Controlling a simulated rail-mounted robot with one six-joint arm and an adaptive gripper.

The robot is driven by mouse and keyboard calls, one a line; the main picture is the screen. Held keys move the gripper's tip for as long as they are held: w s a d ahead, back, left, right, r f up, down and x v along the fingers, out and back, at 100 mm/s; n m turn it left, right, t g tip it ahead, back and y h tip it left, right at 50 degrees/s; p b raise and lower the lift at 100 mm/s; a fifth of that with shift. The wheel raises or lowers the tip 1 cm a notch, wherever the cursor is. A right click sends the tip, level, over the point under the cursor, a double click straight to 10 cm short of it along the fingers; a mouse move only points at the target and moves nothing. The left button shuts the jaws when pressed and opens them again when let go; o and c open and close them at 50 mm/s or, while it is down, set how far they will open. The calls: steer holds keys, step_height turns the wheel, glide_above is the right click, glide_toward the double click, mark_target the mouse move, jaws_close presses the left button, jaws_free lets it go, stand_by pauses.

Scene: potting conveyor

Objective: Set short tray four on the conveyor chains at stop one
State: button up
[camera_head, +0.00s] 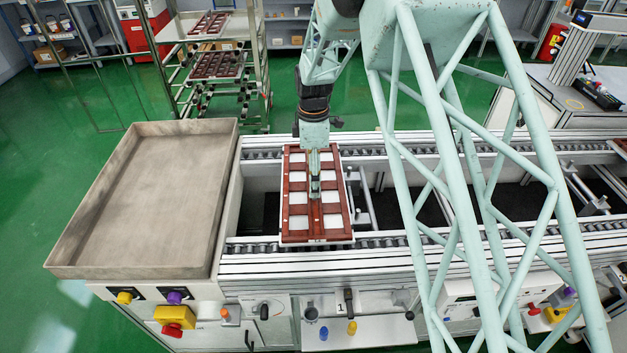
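A short red-brown tray (298,234) with two columns of white square cells is in the camera_head view. It spans the conveyor from the far chain (262,154) to the near chain (375,242), roughly level, above the front panel's "1" label (340,307). I cannot tell whether it rests on the chains or hangs just above them. My gripper (315,190) points down at the tray's middle and covers part of its centre strip. Its fingertips are too small to show whether they are shut on the tray. I cannot read a number on the tray.
A wide, empty grey bin (150,200) stands left of the conveyor. A rack (262,60) behind holds more red-brown trays (218,64). Another tray (622,146) shows at the right edge. A crossbar mechanism (362,200) lies just right of the tray. Buttons (174,297) line the front.

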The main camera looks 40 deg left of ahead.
steer(key=shift+f, duration=0.7)
steer(key=shift+f, duration=0.15)
steer(key=o, duration=1.4)
steer(key=shift+c, duration=0.2)
steer(key=shift+r+p, duration=0.8)
steer(key=shift+r, duration=5.35)
